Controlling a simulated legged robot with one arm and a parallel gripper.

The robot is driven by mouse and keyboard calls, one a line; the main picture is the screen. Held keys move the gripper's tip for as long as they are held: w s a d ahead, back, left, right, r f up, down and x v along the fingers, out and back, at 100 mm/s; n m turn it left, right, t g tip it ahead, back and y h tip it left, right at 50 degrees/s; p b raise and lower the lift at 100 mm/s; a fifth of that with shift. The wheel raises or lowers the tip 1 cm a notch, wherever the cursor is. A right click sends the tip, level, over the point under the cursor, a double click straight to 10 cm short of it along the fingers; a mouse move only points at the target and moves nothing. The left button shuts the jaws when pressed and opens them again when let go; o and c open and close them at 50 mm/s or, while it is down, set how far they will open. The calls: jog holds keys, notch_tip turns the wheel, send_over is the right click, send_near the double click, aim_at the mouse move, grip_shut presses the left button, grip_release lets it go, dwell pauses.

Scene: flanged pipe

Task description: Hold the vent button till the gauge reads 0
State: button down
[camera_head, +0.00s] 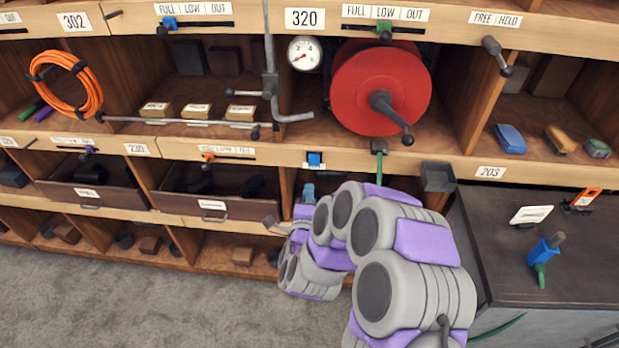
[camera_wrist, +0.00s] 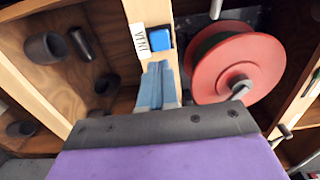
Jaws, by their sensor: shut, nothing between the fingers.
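The blue vent button (camera_head: 314,159) sits on the shelf's front rail below the red reel. In the wrist view, the button (camera_wrist: 159,38) is beside a white label reading VENT (camera_wrist: 141,40). The round white gauge (camera_head: 304,54) is above it, left of the reel. Its red needle is visible, but it is too small to read exactly. My gripper (camera_head: 308,188) is below the button in the head view. In the wrist view, my gripper (camera_wrist: 158,68) has its blue-grey fingers shut together and empty. Their tips point at the button, with a visible gap between.
The red reel (camera_head: 380,88) with a crank handle stands right of the gauge. A grey lever (camera_head: 270,90) hangs to the gauge's left. A small dark box (camera_head: 438,176) sticks out from the rail at right. A dark bench (camera_head: 500,255) stands at the lower right.

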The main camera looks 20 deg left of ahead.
jog(key=p+v, duration=0.1)
jog(key=v, duration=0.2)
jog(key=shift+a+f+p, duration=0.2)
jog(key=shift+a+p, duration=0.05)
jog(key=shift+p, duration=0.1)
jog(key=shift+d, duration=0.15)
